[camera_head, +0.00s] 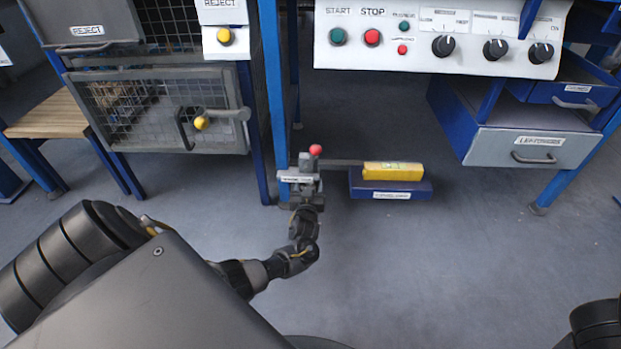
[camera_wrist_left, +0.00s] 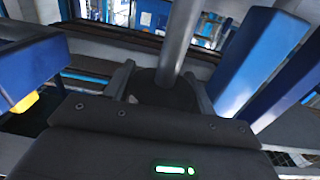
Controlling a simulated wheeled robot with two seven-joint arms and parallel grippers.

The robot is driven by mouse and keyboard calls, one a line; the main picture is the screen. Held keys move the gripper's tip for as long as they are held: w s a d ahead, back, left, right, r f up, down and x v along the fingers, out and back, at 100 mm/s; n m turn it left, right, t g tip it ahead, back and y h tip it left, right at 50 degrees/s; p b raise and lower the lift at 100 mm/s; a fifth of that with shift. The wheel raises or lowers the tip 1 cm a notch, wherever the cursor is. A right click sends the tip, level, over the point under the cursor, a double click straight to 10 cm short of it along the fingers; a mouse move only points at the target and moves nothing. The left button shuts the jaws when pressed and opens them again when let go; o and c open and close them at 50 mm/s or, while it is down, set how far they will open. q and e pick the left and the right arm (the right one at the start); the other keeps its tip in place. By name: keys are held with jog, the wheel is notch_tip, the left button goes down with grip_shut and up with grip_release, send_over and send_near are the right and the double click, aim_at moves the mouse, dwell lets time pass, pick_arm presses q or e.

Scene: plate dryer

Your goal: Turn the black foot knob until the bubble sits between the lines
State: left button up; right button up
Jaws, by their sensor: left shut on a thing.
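My left gripper (camera_head: 306,186) reaches low to the foot of a blue machine leg. In the left wrist view its two fingers (camera_wrist_left: 165,88) are closed on a black round knob (camera_wrist_left: 165,97) with a grey metal shaft rising from it. In the head view the gripper hides the knob. A yellow block (camera_head: 393,171) with a greenish window, likely the level, lies on a low blue box (camera_head: 415,188) right of the gripper. The bubble and its lines are too small to read. My right gripper is out of view.
A red ball (camera_head: 316,150) stands just above the gripper. Blue legs (camera_head: 274,100) rise behind it. A control panel (camera_head: 440,38) with buttons and dials is above, drawers (camera_head: 530,147) are at right, and a wooden bench (camera_head: 52,117) is at left. The front floor is clear.

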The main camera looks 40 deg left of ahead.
pick_arm(q)
jog(key=n+g+y+b, duration=0.1)
jog(key=n+g+y, duration=0.1)
jog(key=shift+s+f+y, duration=0.1)
jog(key=shift+f+y, duration=0.05)
jog(key=shift+y, duration=0.15)
jog(key=shift+n+g+y, duration=0.3)
jog(key=shift+n+g, duration=0.2)
jog(key=shift+g, duration=0.3)
jog(key=o, duration=0.8)
jog(key=shift+o, duration=0.9)
jog(key=shift+s+a, duration=0.1)
jog(key=shift+a, duration=0.05)
